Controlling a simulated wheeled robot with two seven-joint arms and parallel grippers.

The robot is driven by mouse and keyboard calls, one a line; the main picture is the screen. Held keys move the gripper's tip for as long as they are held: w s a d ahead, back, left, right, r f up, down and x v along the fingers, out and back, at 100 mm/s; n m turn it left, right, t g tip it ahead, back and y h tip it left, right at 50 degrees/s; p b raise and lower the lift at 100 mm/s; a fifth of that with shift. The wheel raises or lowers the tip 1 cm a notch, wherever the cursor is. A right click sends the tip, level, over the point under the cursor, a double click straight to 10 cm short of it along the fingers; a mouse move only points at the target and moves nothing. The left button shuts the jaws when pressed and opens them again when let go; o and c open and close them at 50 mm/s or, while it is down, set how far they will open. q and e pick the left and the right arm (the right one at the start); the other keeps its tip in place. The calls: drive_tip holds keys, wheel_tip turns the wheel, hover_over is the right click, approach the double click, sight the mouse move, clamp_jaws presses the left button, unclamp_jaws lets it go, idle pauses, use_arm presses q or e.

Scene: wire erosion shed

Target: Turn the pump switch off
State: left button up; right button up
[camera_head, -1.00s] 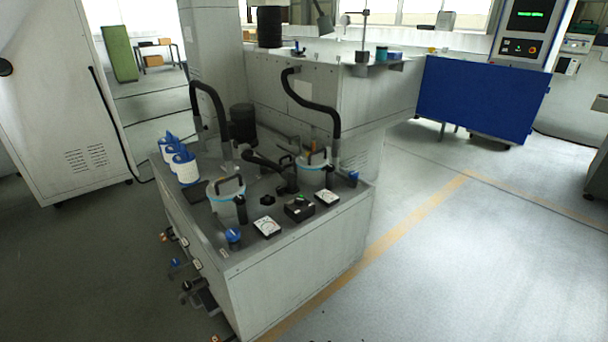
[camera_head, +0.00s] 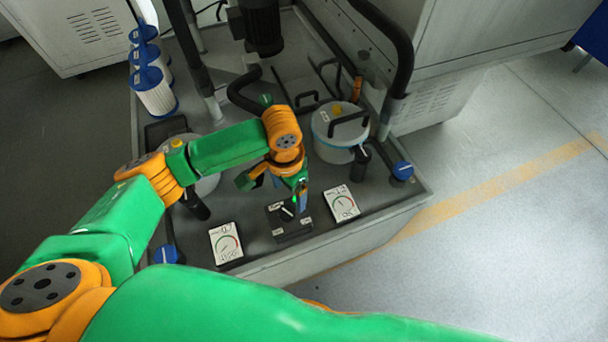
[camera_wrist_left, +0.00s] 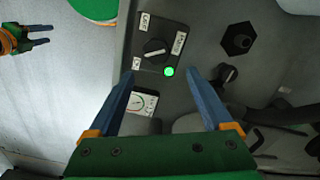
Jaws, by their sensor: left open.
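The pump switch is a black box with a round knob (camera_head: 287,212) and small white labels, on the front of the tank top. In the left wrist view the knob (camera_wrist_left: 155,48) carries a pale pointer line, and one label seems to read OFF. A green lamp (camera_wrist_left: 168,71) glows beside it. My left gripper (camera_head: 299,200) points down over the far edge of the switch and partly hides it. In the left wrist view the blue fingers of my left gripper (camera_wrist_left: 163,78) are wide apart and empty, with the switch beyond their tips. My right gripper (camera_wrist_left: 40,36) shows there with its fingers apart.
Dial gauges stand left (camera_head: 226,243) and right (camera_head: 342,203) of the switch. A white filter pot (camera_head: 335,145) with a black handle and a blue valve knob (camera_head: 402,171) are to the right. Black hoses rise behind. Open floor lies to the right.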

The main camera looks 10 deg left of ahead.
sight(288, 212)
use_arm(q)
drive_tip(key=f, duration=0.2)
drive_tip(key=s+f, duration=0.1)
drive_tip(key=s+f+b, duration=0.1)
drive_tip(key=f, duration=0.1)
drive_tip(key=shift+a+f, duration=0.3)
drive_tip(key=shift+w+d+f, duration=0.1)
drive_tip(key=shift+w+f, duration=0.2)
drive_tip(key=shift+f, duration=0.15)
drive_tip(key=shift+r, duration=0.1)
clamp_jaws()
drive_tip(key=shift+s+r+m+p, duration=0.1)
drive_tip(key=shift+r+m+p, duration=0.05)
drive_tip(key=shift+m+p, duration=0.95)
drive_tip(key=m+p, duration=0.1)
drive_tip(key=m, duration=0.1)
drive_tip(key=shift+m, duration=0.4)
drive_tip(key=m+p, duration=0.1)
drive_tip(key=m, duration=0.2)
drive_tip(key=shift+p, duration=0.3)
drive_tip(key=shift+f+m+p, duration=0.2)
drive_tip(key=shift+m+p, duration=0.1)
drive_tip(key=shift+m, duration=1.6)
use_arm(e)
drive_tip(key=shift+s+a+r, duration=0.1)
drive_tip(key=shift+s+r, duration=0.15)
drive_tip(key=shift+r, duration=0.9)
drive_tip(key=shift+s+a+r, duration=0.1)
drive_tip(key=shift+s+r, duration=0.15)
drive_tip(key=shift+r, duration=0.9)
